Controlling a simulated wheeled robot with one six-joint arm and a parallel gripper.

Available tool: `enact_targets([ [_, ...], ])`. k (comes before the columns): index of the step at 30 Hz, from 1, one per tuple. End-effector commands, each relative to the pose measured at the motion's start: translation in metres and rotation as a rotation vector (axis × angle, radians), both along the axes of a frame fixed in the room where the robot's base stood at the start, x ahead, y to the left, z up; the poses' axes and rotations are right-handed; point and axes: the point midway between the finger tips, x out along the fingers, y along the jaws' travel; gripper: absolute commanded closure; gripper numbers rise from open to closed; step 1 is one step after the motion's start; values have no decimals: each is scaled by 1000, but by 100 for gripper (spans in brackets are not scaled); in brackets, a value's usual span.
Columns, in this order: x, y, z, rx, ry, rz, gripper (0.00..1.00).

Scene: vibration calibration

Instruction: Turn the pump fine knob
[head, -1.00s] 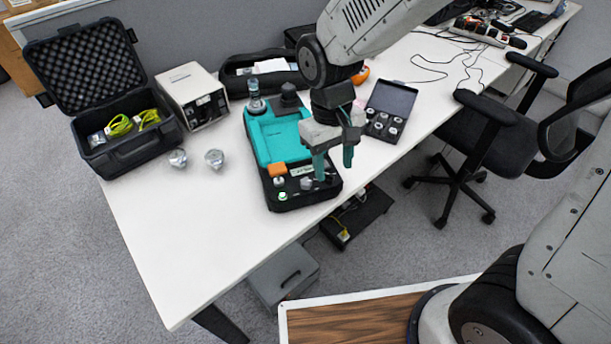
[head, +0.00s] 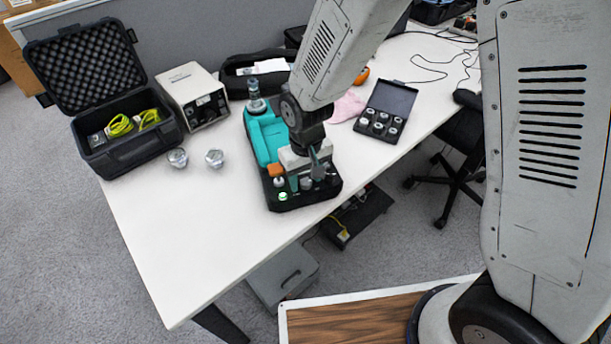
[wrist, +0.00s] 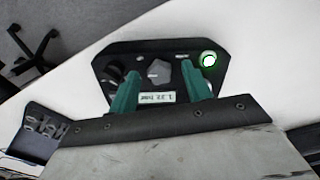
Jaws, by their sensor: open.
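The pump (head: 263,155) is a teal and black unit lying on the white table. Its control end shows in the wrist view as a black panel (wrist: 182,46). A grey knob (wrist: 158,72) on this panel appears between the two teal fingers of my gripper (wrist: 162,82). A dark knob (wrist: 113,72) is left of the left finger. I cannot read which one is the fine knob. My gripper (head: 306,180) is open over the panel in the head view. I cannot tell whether the fingers touch the grey knob. A small display (wrist: 157,97) reads about 1.22 bar.
A green-lit round button (wrist: 208,60) is near the right finger. An open black case (head: 125,150), a beige box (head: 190,85) and two small metallic pieces (head: 178,157) are to the left. A case of fittings (head: 392,98) is to the right. The front-left table (head: 190,240) is clear.

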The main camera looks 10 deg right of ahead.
Motion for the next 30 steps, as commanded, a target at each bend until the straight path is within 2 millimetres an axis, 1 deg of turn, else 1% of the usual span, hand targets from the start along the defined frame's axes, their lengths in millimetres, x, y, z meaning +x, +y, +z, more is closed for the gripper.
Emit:
enact_targets([
  [6,0,0,0,0,0,0,51],
  [8,0,0,0,0,0,0,68],
  [9,0,0,0,0,0,0,79],
  [11,0,0,0,0,0,0,96],
  [16,0,0,0,0,0,18,96],
  [21,0,0,0,0,1,140,96],
  [24,0,0,0,0,1,185,96],
  [30,0,0,0,0,1,192,96],
])
